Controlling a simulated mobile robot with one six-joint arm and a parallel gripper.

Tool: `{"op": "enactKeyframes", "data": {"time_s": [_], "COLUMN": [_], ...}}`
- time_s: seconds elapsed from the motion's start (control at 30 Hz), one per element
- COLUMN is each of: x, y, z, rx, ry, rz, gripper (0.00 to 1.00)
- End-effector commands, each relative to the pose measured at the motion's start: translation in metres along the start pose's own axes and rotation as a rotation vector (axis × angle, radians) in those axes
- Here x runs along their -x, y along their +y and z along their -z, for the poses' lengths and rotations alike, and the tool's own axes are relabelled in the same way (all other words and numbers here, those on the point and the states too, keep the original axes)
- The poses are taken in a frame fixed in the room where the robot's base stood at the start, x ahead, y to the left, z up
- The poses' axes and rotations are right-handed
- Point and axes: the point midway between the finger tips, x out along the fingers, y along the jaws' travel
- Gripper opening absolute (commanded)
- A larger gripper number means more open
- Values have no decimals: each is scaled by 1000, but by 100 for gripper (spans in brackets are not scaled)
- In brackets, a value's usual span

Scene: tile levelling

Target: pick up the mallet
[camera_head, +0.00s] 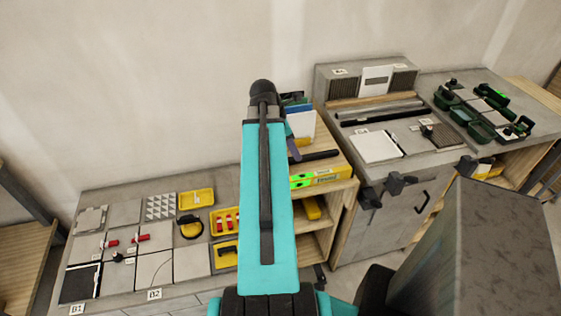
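I cannot make out a mallet for certain in the head view. A short dark bar (318,156) lies on top of the wooden shelf unit, behind a yellow and green spirit level (318,177). I cannot tell whether this bar is part of a mallet. My teal arm link rises through the middle of the view and hides part of the bench and the left end of the shelf unit. My gripper does not show, so I cannot see whether it holds anything.
The left grey bench (180,292) carries tiles, yellow trays (196,199) and red-handled tools. The wooden shelf unit (340,188) stands between it and the right grey bench (440,160). That bench holds a white tile (376,146), long bars and green tool cases (483,128).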

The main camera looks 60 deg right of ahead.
Motion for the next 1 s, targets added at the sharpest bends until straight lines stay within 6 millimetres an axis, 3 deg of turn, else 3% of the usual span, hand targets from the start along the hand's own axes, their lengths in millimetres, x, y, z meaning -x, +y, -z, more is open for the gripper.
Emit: {"op": "enactKeyframes", "data": {"time_s": [0.5,1.0], "x": [-37,-39], "y": [1,1], "z": [1,2], "rx": [0,1], "ry": [0,0], "rz": [1,-1], "gripper": [39,39]}}
